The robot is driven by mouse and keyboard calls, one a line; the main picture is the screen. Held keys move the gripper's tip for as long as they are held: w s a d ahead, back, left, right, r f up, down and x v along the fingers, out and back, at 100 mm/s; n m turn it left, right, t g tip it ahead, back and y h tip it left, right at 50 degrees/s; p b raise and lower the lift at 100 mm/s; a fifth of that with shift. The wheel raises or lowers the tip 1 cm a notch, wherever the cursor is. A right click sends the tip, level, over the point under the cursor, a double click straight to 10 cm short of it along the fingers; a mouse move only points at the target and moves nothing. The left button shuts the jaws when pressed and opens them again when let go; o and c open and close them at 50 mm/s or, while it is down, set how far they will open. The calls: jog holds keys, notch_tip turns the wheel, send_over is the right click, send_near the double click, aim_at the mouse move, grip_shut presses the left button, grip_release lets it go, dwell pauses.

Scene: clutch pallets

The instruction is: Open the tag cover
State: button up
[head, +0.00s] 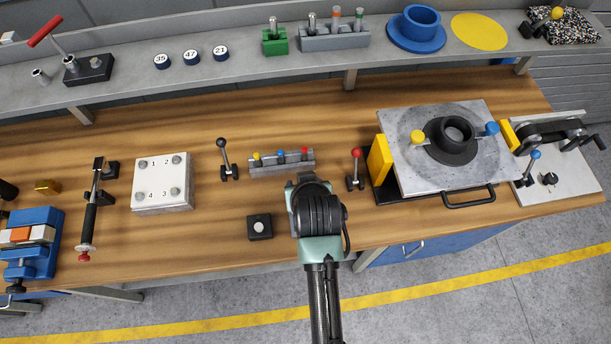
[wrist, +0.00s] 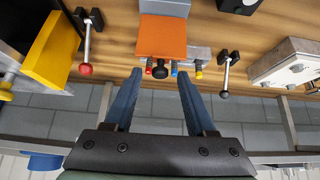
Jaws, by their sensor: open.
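An orange plate (wrist: 162,38) on a grey block, with a black knob (wrist: 160,71) at its edge, shows in the wrist view; it appears to be the tag cover. It lies flat over the block, as far as I can tell. In the head view my arm hides it. My gripper (wrist: 160,73) is open, its two blue-grey fingers apart on either side of the knob in the picture. The fingers do not visibly touch the knob; their height over it is hard to tell. Nothing is held.
A grey rail (head: 282,163) with yellow, blue and red pegs lies just behind the cover. Black levers (head: 228,160) (head: 355,170) stand at both sides. A black box (head: 259,226) and a white numbered plate (head: 162,183) are left. A yellow block (head: 379,160) is right.

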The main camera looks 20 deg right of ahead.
jog(key=b+v, duration=0.2)
jog(key=v, duration=1)
jog(key=shift+s+r, duration=0.25)
jog(key=shift+r, duration=0.05)
jog(key=shift+w, duration=0.1)
jog(key=w+a+r+n+t+b, duration=0.1)
jog(key=w+r+t, duration=0.25)
jog(key=r, duration=0.35)
jog(key=w+a+r+t+h+b, duration=0.1)
jog(key=w+r+t, duration=0.2)
jog(key=w+r, duration=0.35)
jog(key=w+a+r+n+t+b, duration=0.1)
jog(key=w+r+t, duration=0.15)
jog(key=r, duration=0.65)
jog(key=s+a+r+t+y+b, duration=0.1)
jog(key=s+a+r+t, duration=0.1)
jog(key=r, duration=0.6)
jog(key=s+a+r+t+y, duration=0.1)
jog(key=s+a+r+t, duration=0.2)
jog(key=r, duration=0.6)
jog(key=s+a+r+n+t+y+b, duration=0.1)
jog(key=s+a+r+t, duration=0.2)
jog(key=r+t, duration=0.3)
notch_tip(320, 180, up, 3)
jog(key=shift+a+f+b, duration=0.15)
jog(key=shift+b, duration=0.2)
jog(key=shift+s+f, duration=0.1)
